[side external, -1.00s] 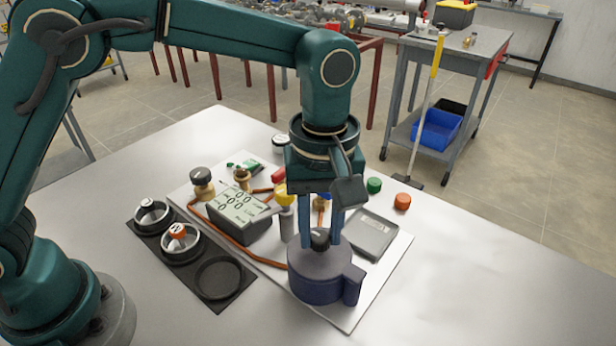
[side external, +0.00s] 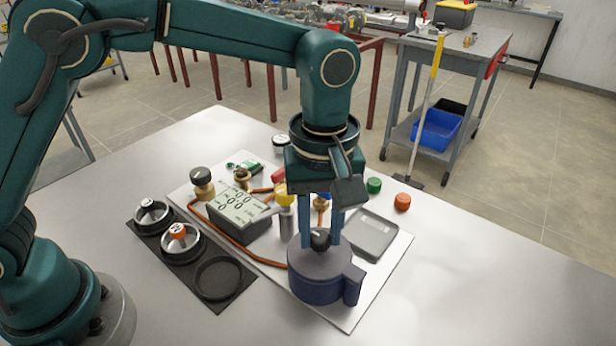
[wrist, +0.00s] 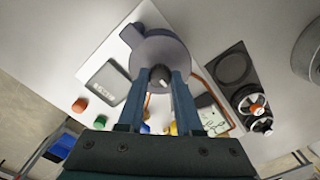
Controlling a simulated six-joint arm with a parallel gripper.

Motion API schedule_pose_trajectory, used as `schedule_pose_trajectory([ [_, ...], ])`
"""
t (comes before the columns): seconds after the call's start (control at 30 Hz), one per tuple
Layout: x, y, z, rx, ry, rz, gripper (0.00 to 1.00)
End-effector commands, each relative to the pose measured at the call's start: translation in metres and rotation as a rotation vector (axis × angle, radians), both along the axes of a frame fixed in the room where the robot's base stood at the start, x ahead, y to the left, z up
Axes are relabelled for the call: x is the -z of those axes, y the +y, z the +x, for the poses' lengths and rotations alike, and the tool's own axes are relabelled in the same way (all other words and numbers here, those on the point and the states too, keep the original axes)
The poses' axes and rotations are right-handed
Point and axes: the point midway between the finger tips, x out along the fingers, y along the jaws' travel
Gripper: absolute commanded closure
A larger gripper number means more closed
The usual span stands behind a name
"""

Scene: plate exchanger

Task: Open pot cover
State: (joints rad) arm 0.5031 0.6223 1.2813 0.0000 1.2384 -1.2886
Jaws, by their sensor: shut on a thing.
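The pot (side external: 319,285) is a dark blue-purple round vessel with a grey-purple cover (side external: 305,257) and a side handle. It stands upright on the white board at the front. The cover has a black knob (side external: 320,239) with a white mark, which also shows in the wrist view (wrist: 160,77). My gripper (side external: 321,243) points straight down over the cover, with its two blue fingers on either side of the knob, shut on it. The cover sits on the pot; I see no gap between them.
Left of the pot, a black tray (side external: 249,291) has one empty round recess and two round parts with knobs. A display box (side external: 240,213), copper pipes and a grey scale (side external: 370,236) share the board. Green (side external: 374,185) and orange (side external: 402,201) caps lie behind. The table's right side is clear.

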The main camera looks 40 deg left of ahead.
Motion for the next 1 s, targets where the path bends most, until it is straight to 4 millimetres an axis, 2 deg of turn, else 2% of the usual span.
schedule_pose_trajectory([
  [0.57,-0.002,0.0,-0.003,-0.058,-0.003,0.0,1.0],
  [1.0,-0.002,-0.004,-0.022,-0.401,-0.004,-0.001,1.0],
])
